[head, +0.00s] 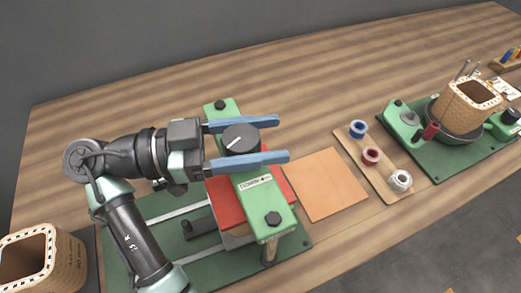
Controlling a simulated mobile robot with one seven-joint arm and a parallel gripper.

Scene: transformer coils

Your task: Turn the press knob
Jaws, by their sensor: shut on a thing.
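The press knob (240,138) is a round black knob with a white line on top. The white line points toward the lower left. The fingers hide part of the knob's sides and of the crossbar.
Under the crossbar are a red block (225,205) and a green base (300,242). A tan sheet (326,184) lies to the right, then a wooden strip (387,187) with several spools. A winding stand with a coil (468,102) is at right. Another coil (72,262) stands at lower left.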

